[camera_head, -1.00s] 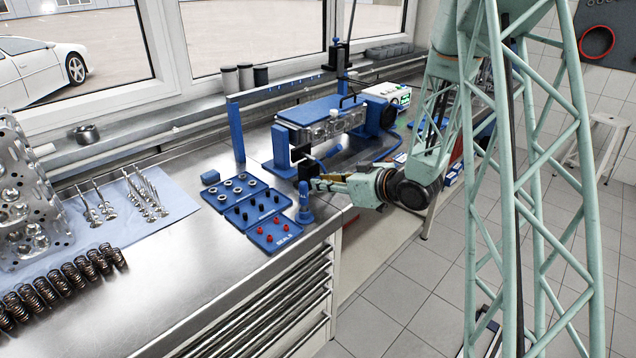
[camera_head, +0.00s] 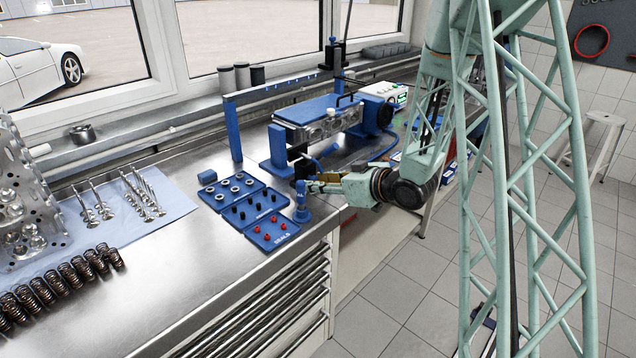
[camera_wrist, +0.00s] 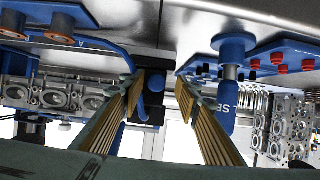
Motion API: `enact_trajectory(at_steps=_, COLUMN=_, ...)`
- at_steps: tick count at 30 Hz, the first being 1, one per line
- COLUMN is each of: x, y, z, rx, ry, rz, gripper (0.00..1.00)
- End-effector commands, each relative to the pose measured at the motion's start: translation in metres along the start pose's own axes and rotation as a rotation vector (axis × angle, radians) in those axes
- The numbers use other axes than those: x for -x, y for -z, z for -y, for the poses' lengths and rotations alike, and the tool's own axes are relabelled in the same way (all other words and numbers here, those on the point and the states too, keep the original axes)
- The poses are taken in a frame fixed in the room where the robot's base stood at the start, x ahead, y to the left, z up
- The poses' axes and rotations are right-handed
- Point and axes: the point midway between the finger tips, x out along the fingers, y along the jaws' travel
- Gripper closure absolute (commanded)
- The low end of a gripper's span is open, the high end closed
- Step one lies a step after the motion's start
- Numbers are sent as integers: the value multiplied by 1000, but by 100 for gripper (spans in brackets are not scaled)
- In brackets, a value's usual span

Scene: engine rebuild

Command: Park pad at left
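My gripper (camera_wrist: 158,88) points at the blue test fixture (camera_head: 278,146) on the bench. In the wrist view its two ribbed fingers stand apart, with a gap between them. In the head view a dark block (camera_head: 298,152) sits by the fixture's left upright, just above my gripper. A grey cylinder head (camera_head: 318,130) lies in the fixture under a blue plate. The fingertips are small in the head view.
A blue post with a round top (camera_head: 301,202) stands close to my gripper; it also shows in the wrist view (camera_wrist: 232,75). Blue trays with red and black seals (camera_head: 275,236) lie at the bench edge. Springs (camera_head: 62,278) and valves lie left. The bench front is clear.

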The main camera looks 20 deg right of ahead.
Motion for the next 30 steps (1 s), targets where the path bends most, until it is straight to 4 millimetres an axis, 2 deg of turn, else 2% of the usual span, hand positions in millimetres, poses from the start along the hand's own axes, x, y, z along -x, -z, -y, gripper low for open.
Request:
enact_trajectory(at_steps=11, x=19, y=1, z=-1, rx=0, ry=-3, rz=-1, gripper=70)
enact_trajectory(at_steps=30, x=91, y=0, z=0, rx=0, ry=-1, rz=-1, gripper=70)
